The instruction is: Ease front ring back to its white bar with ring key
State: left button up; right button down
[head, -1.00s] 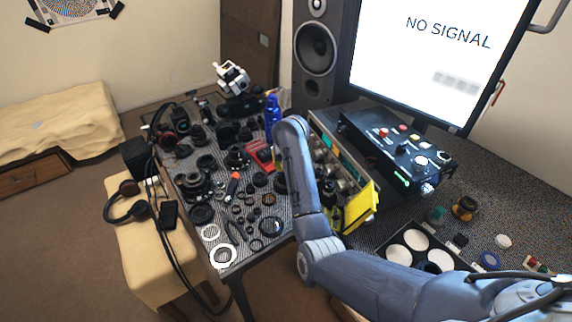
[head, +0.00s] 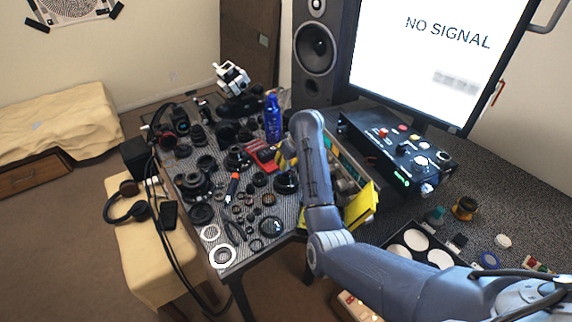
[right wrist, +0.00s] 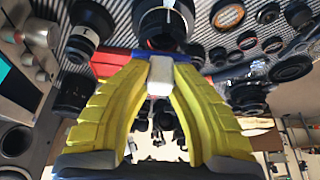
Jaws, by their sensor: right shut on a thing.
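In the right wrist view my right gripper (right wrist: 160,62) has its yellow fingers closed at the tips on a white block-like piece, which I take to be the ring key (right wrist: 160,78). A dark lens barrel with a ring (right wrist: 163,22) lies just past the fingertips, with a pale mark at its top edge. I cannot tell whether the key touches the ring. In the head view my right arm reaches over the table and hides most of the gripper; a dark lens (head: 286,182) shows beside it. My left gripper is not in view.
A red tray-like thing (head: 262,155) and a blue bottle (head: 273,118) stand close to the right arm. Several lens parts crowd the striped table.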

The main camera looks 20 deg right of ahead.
jog(key=shift+r, duration=0.9)
jog(key=shift+r, duration=0.1)
jog(key=shift+r, duration=1.4)
